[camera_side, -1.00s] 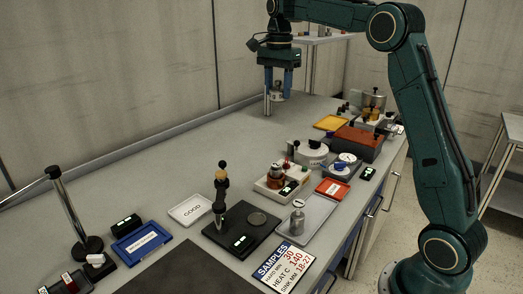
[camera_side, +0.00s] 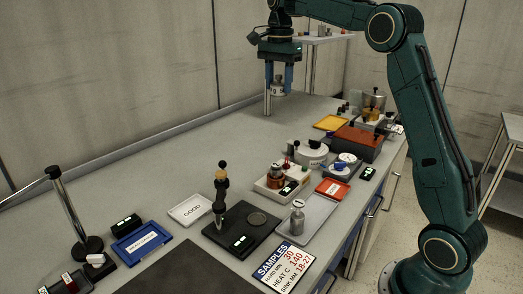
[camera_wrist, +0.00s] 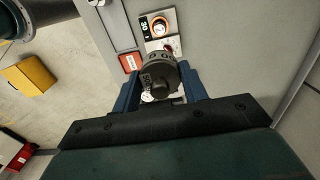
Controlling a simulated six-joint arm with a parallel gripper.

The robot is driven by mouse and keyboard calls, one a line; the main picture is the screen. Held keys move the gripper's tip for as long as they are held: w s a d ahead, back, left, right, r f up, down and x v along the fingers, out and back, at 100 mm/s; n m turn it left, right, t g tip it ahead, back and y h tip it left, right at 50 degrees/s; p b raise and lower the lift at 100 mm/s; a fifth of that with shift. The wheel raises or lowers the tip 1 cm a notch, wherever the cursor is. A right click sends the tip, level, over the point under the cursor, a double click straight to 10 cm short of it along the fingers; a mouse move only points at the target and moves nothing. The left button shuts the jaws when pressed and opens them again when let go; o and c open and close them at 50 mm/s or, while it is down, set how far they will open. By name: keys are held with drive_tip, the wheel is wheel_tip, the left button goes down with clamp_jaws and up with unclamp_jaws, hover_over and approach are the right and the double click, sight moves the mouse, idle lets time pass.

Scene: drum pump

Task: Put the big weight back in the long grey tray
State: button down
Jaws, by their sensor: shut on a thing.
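My gripper (camera_side: 279,86) is shut on the big weight (camera_side: 278,89), a grey metal cylinder held high above the far half of the bench. In the wrist view the weight (camera_wrist: 160,75) sits between the blue fingers, with dark markings on its side and a knob towards the camera. The long grey tray (camera_side: 319,209) lies on the bench nearer the side camera, well below and to the right of my gripper in that view. A smaller silver weight (camera_side: 297,218) with a knob stands upright in the tray.
A black stand plate (camera_side: 228,229) with an upright plunger is left of the tray. The bench's left-rear strip is clear.

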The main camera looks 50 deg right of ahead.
drive_tip(key=s+d+f, duration=0.1)
drive_tip(key=s+f, duration=0.6)
drive_tip(key=f, duration=0.5)
drive_tip(key=s+d+f, duration=0.1)
drive_tip(key=s+f, duration=0.7)
drive_tip(key=f, duration=0.5)
drive_tip(key=shift+f, duration=0.15)
drive_tip(key=shift+s+d+f, duration=0.1)
drive_tip(key=shift+f, duration=0.1)
drive_tip(key=shift+f, duration=1.15)
drive_tip(key=shift+f, duration=2.05)
idle(2.0)
